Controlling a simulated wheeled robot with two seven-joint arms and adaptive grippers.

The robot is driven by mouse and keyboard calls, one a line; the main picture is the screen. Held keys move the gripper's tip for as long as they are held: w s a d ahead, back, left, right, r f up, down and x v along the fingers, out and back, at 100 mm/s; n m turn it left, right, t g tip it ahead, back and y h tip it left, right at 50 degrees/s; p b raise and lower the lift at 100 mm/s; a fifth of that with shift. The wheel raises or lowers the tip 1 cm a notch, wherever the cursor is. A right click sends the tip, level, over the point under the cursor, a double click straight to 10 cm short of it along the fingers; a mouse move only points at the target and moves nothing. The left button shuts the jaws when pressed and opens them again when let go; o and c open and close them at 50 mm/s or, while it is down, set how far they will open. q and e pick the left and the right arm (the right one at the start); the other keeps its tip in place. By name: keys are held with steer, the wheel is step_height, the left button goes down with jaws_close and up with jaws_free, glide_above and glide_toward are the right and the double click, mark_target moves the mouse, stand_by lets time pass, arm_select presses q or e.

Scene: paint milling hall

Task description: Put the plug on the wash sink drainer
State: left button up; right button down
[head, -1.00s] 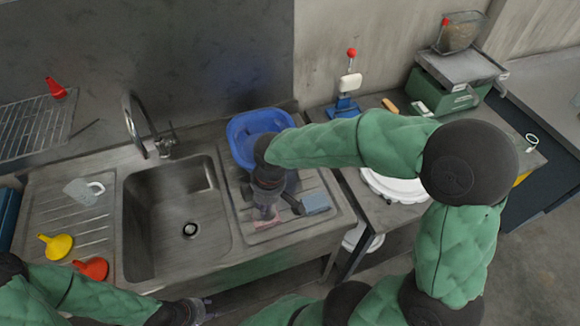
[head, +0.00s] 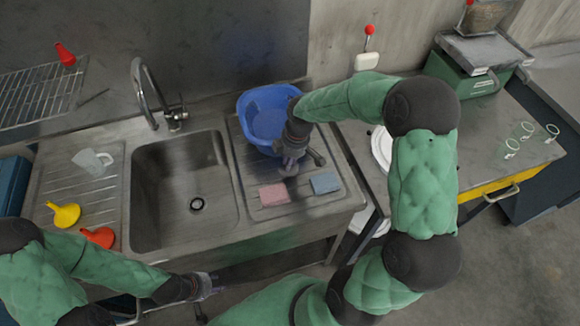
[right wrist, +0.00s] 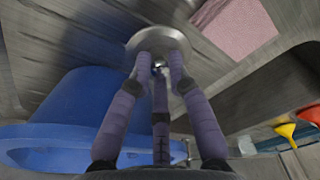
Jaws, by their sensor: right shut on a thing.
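My right gripper (head: 290,168) is over the ribbed right drainer (head: 310,205) of the wash sink, beside the blue basin. In the right wrist view my right gripper (right wrist: 158,70) has its fingers closed on the plug (right wrist: 150,38), a round steel disc with a small knob. The plug is hard to make out in the head view. The sink bowl (head: 165,175) is empty, with its dark drain hole (head: 197,204) open. My left gripper (head: 207,287) is low in front of the sink edge, and its finger opening is too small to judge.
The blue basin (head: 268,117) stands at the back of the right drainer.

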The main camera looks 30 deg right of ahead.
steer(key=shift+w+d+f, duration=0.15)
steer(key=shift+d+f, duration=0.05)
steer(key=shift+f, duration=0.2)
steer(key=shift+w+f+b, duration=0.1)
steer(key=shift+f+b, duration=0.25)
steer(key=shift+f, duration=1.2)
steer(key=shift+f, duration=0.1)
steer(key=c, duration=1.2)
jaws_free()
steer(key=shift+o, duration=0.2)
step_height(320, 180, up, 12)
steer(key=s+d+p, duration=0.1)
steer(key=p, duration=0.1)
steer(key=shift+d, duration=0.25)
